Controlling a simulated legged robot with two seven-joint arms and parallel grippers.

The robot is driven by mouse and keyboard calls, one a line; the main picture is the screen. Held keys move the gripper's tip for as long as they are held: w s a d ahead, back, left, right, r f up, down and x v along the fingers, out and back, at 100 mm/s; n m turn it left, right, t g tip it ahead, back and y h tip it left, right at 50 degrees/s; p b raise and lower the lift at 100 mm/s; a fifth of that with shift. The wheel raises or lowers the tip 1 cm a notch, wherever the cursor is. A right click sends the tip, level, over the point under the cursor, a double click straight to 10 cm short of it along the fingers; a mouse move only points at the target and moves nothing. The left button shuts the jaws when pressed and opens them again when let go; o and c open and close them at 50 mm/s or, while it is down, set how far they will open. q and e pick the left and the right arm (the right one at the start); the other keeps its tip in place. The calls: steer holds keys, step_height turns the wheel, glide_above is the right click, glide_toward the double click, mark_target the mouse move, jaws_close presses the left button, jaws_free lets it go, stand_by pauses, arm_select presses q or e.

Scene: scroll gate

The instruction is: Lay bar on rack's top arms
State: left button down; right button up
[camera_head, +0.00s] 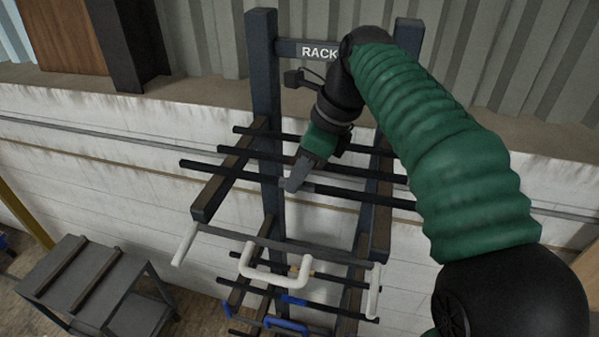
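The rack (264,75) is a dark frame with two uprights and a "RACK" sign. Its left top arm (209,200) and right top arm (380,235) reach out towards me. A long dark bar (345,194) crosses both top arms near their middles and appears to lie on them. Another dark bar (255,133) crosses farther back, near the uprights. My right gripper (290,184) comes down from above, with its fingers at the middle of the front bar. The fingers are seen edge-on, so their gap is hidden. My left gripper is out of view.
Below the top arms is a grey crosspiece with white end grips (185,243) and a white handle (273,279). Lower bars and blue handles (287,325) are under it. A grey table (85,280) stands at lower left. A wall is behind the rack.

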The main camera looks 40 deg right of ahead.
steer(key=shift+o, duration=1.1)
steer(key=shift+s, duration=0.2)
steer(key=s+v, duration=0.1)
steer(key=v, duration=1.1)
steer(key=shift+s+r, duration=0.15)
steer(key=shift+s, duration=0.05)
steer(key=shift+w, duration=0.25)
